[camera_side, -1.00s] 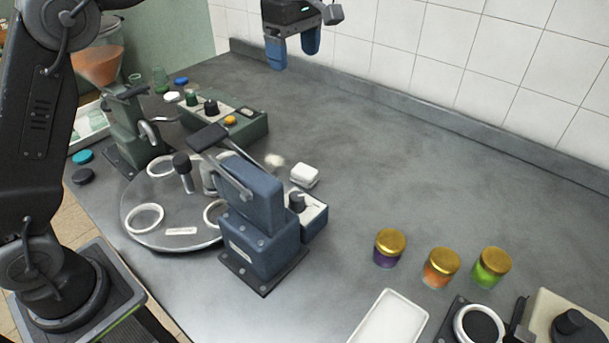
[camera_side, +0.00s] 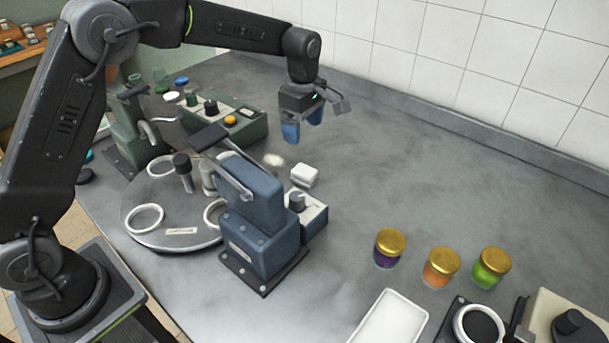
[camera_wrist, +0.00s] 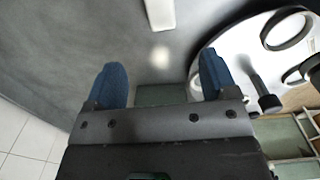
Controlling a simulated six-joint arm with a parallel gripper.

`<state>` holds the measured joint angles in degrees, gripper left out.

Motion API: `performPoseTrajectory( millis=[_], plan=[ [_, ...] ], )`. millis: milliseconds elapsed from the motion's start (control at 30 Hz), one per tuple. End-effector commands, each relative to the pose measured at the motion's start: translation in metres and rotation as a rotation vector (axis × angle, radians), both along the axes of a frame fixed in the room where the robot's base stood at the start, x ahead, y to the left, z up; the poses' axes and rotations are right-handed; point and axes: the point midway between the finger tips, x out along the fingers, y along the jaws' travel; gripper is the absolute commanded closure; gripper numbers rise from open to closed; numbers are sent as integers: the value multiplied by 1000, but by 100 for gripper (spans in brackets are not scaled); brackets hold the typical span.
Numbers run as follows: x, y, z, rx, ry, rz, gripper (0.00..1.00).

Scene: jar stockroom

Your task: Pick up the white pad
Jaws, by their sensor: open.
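The white pad (camera_side: 304,175) is a small rounded white block on the grey counter, just behind the blue press in the side view. In the wrist view a white block, which looks like the same pad (camera_wrist: 160,14), is cut off by the top edge. My gripper (camera_side: 303,125) has blue fingers and hangs above the counter, above and behind the pad in the side view. In the wrist view my gripper (camera_wrist: 161,70) has its fingers wide apart with nothing between them.
The blue press (camera_side: 258,215) and a round turntable (camera_side: 165,240) with white rings stand beside the pad. A green control box (camera_side: 235,130) is further back. Three gold-lidded jars (camera_side: 441,266) and a white tray (camera_side: 390,322) are at front right. The counter right of the pad is clear.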

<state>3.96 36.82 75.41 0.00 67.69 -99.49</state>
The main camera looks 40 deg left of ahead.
Motion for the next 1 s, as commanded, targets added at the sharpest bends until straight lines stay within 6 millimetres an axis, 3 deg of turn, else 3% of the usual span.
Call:
performPoseTrajectory(
  millis=[333,567,900,1000],
  plan=[
    [-1,0,-64,1,4,0,21],
    [-1,-1,-80,0,2,0,21],
    [-2,-5,-124,0,2,0,21],
    [-2,-5,-129,-1,0,1,21]
  ],
)
